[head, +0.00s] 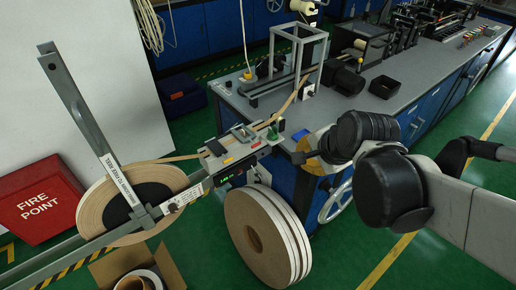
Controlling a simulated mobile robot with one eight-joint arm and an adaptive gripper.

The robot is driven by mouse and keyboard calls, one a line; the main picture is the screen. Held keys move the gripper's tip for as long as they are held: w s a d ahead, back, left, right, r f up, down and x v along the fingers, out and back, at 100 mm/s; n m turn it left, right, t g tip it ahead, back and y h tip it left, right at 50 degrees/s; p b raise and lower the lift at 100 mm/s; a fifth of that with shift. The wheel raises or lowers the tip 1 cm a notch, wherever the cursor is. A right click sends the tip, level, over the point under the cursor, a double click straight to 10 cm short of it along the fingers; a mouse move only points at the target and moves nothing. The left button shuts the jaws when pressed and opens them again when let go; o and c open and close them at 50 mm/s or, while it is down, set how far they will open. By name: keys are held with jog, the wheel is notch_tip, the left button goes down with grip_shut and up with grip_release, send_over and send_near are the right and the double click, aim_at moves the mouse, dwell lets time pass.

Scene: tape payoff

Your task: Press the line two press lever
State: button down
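A tape payoff stands at the left, with a reel of tan tape (97,208) on a grey frame. I cannot tell which part is the line two press lever. My arm reaches in from the right, and my gripper (308,157) is right of the tape head, apart from the slanted bar. Its fingers are small and dark, so their opening is unclear.
Large tan reels (262,240) stand on the floor below the tape head. A grey-topped bench (425,85) with a wire-frame stand and black trays lies behind. A red fire point box (38,198) and an open cardboard box (112,264) are at the left. Green floor is clear at lower right.

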jog(key=w+a+f+m+y, duration=0.2)
jog(key=w+a+f+m, duration=0.4)
jog(key=w+f+m, duration=0.4)
jog(key=shift+w+a+f+m+y, duration=0.25)
jog(key=shift+f+m+y, duration=0.05)
jog(key=shift+m, duration=3.1)
jog(key=b+x, duration=0.4)
jog(key=x, duration=0.6)
jog(key=shift+w+a+r+b, duration=0.1)
jog(key=shift+r+b, duration=0.15)
jog(key=shift+r, duration=0.75)
jog(key=shift+w+a+r+b, duration=0.1)
jog(key=shift+a+r+b, duration=0.1)
jog(key=shift+r, duration=0.75)
jog(key=shift+d, duration=0.15)
